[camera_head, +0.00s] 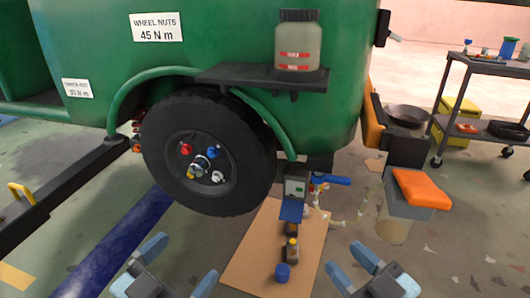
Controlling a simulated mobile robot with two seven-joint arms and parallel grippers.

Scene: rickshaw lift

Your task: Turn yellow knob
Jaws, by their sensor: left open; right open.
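The dark wheel (168,128) is mounted on the side of the green rickshaw (80,50). A small yellow knob (191,173) sits at the lower left of the wheel's hub, near a red knob (186,149), a blue knob (212,152) and a white knob (217,176). My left gripper (179,266) is open and empty at the bottom of the view, below the wheel and apart from it. My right gripper (352,267) is open and empty at the lower right, beside the cardboard sheet, well away from the yellow knob.
A cardboard sheet (250,262) with small bottles and a blue device lies below the wheel. A jar (298,45) stands on the rickshaw's shelf. A cart (480,68) stands at the right.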

